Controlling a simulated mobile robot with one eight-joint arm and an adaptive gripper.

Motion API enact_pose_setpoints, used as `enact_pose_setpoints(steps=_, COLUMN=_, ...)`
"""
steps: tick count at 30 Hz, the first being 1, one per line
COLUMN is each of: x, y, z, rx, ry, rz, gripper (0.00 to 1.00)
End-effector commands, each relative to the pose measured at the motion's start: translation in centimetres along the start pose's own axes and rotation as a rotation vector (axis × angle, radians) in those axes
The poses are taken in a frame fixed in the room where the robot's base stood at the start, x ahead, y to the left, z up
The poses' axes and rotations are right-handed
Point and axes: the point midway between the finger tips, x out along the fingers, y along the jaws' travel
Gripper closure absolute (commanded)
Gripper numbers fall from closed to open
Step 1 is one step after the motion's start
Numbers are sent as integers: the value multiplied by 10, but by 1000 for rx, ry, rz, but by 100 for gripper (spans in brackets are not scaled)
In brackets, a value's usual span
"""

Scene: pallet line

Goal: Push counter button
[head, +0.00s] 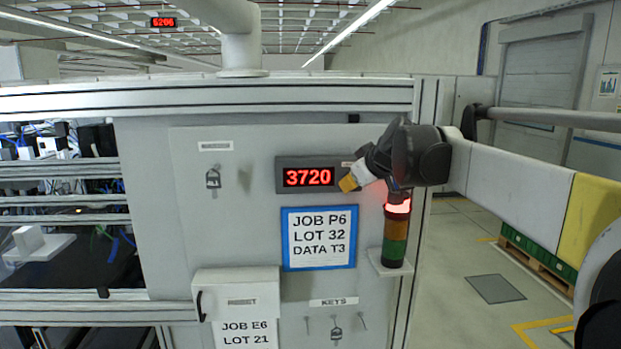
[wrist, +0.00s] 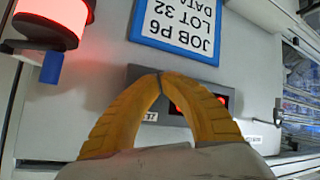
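The counter (head: 308,177) is a dark box on the grey cabinet front, with red digits reading 3720. It also shows in the wrist view (wrist: 231,98), upside down and partly covered by my fingers. My gripper (head: 348,184) is at the right end of the counter. In the wrist view my yellow fingertips (wrist: 160,77) meet, with nothing between them, in front of the counter's housing. I cannot tell whether they touch it. No button can be made out; the counter's right end is partly hidden by my gripper. A small pale label (wrist: 150,117) sits beside my fingers.
A signal tower (head: 396,235) with its red top lit stands on a small shelf just below my wrist. A blue-framed job sign (head: 319,238) hangs under the counter. A box (head: 235,291) with a black handle juts out lower left.

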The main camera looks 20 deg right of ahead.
Motion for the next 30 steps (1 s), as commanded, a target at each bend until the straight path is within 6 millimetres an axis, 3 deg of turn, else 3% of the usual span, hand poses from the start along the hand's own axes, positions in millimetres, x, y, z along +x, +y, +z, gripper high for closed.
enact_pose_setpoints(steps=30, x=6, y=3, z=-4, rx=0, ry=0, rz=0, gripper=100)
